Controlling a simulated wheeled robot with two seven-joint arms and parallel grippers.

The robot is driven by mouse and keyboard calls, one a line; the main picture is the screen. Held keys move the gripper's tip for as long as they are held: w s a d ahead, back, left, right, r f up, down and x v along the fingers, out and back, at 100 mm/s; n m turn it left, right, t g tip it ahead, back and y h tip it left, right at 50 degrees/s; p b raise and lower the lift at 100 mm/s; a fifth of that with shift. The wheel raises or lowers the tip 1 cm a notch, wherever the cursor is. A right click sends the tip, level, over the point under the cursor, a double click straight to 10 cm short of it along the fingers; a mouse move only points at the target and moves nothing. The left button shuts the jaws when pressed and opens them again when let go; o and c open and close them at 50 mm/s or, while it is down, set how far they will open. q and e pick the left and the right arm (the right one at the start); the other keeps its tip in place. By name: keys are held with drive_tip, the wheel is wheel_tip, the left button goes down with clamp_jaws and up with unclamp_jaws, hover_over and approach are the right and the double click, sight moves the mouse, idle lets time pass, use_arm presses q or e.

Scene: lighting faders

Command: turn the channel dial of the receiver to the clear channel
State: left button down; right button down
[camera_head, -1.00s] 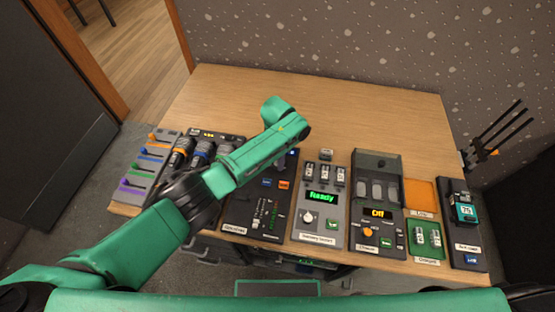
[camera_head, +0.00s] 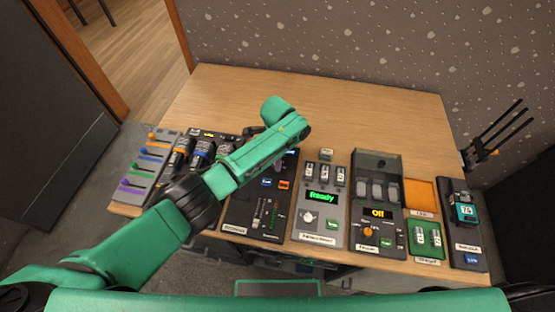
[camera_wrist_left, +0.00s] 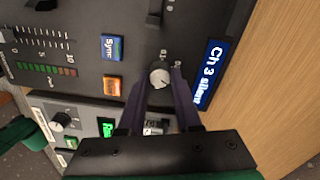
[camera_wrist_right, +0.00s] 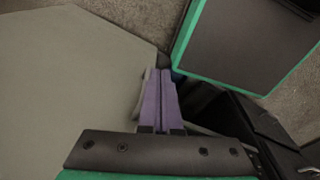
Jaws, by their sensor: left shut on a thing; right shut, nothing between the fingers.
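The receiver (camera_head: 240,214) is a dark panel at the table's front, partly covered by my left arm in the head view. Its channel dial (camera_wrist_left: 160,77), a small round grey knob, shows in the left wrist view. My left gripper (camera_wrist_left: 161,80) is shut on the dial, one purple finger on each side. The receiver's blue display (camera_wrist_left: 209,73) beside the dial reads "Ch 3 silent". My right gripper (camera_wrist_right: 159,73) is shut and empty, away from the panels.
The receiver has a blue Sync button (camera_wrist_left: 112,47), an orange button (camera_wrist_left: 112,86) and faders. Coloured levers and microphones stand to its left. A "Ready" panel (camera_head: 310,228), an "Off" panel (camera_head: 361,246) and trays stand to its right. The table's back (camera_head: 350,110) is clear.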

use_arm(q)
drive_tip(key=shift+w+r, duration=0.1)
drive_tip(key=c, duration=0.6)
unclamp_jaws()
wheel_tip(320, 180, up, 14)
drive_tip(key=shift+r, duration=0.25)
